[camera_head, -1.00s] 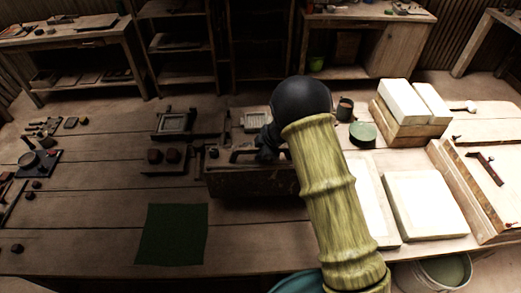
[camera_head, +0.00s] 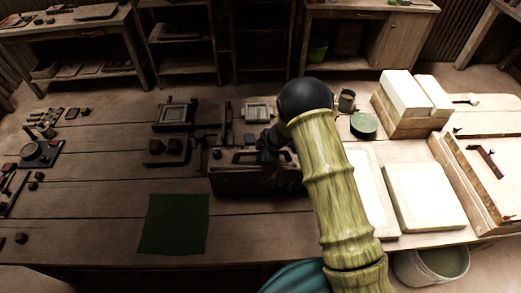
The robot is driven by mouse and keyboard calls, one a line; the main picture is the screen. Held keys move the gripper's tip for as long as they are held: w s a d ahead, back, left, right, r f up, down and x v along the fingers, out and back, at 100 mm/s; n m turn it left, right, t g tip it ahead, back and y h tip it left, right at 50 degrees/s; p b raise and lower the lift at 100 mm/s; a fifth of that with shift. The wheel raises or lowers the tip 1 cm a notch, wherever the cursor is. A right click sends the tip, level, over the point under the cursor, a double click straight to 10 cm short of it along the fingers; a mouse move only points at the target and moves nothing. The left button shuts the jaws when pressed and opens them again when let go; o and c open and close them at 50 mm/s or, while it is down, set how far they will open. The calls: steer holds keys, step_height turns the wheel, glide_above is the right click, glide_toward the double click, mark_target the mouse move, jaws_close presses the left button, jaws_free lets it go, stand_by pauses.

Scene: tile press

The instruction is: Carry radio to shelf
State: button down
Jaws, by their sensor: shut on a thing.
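The radio (camera_head: 250,183) is a dark box with a handle on top, at the middle of the workbench (camera_head: 90,215) in the head view. My gripper (camera_head: 268,152) is at the radio's handle and is shut on it; the fingertips are small, dark and partly hidden by my arm. My arm also covers the radio's right end. I cannot tell for sure whether its underside clears the bench. A dark wooden shelf (camera_head: 180,48) with several boards stands behind the bench, at the upper left of centre. Another open shelf unit is to its right, in shadow.
A green mat (camera_head: 174,224) lies front left. Dark press frames (camera_head: 175,114) and blocks stand just left of the radio. Pale slabs (camera_head: 425,197), a green-topped tin (camera_head: 363,125) and stacked white blocks (camera_head: 405,97) crowd the right. A bucket (camera_head: 430,265) stands below the front right edge.

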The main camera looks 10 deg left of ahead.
steer(key=shift+r, duration=0.15)
steer(key=c, duration=1.8)
jaws_free()
steer(key=shift+f, duration=0.2)
steer(key=o, duration=0.4)
steer(key=shift+s, duration=0.1)
steer(key=shift+o, duration=0.2)
steer(key=shift+r, duration=0.1)
steer(key=b+v, duration=0.1)
steer(key=v, duration=1.1)
